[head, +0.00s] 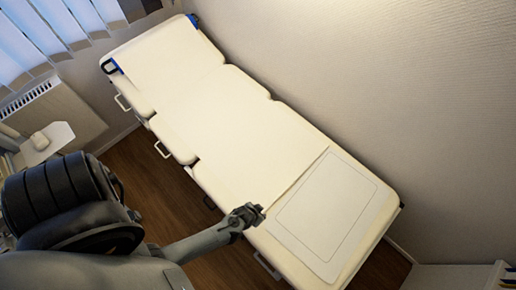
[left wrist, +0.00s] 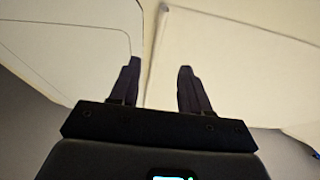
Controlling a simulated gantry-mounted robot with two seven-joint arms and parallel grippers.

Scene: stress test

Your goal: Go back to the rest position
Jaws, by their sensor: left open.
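My left gripper (head: 256,213) reaches in from the lower left in the head view, at the near edge of a cream padded bed (head: 220,105). In the left wrist view my left gripper (left wrist: 160,66) is open, its two dark fingers apart with nothing between them. Behind the fingers the pale bed surface (left wrist: 225,65) shows, with a seam or edge running between the two fingers. I cannot tell how high the fingers are above the bed. My right gripper is not in view.
The bed lies diagonally against a plain wall (head: 420,120), with metal side handles (head: 162,150) on its near side. A flat rectangular panel (head: 325,205) covers its lower right end. A small white table (head: 48,143) and a radiator (head: 30,95) stand left. Brown floor (head: 150,190) is open between.

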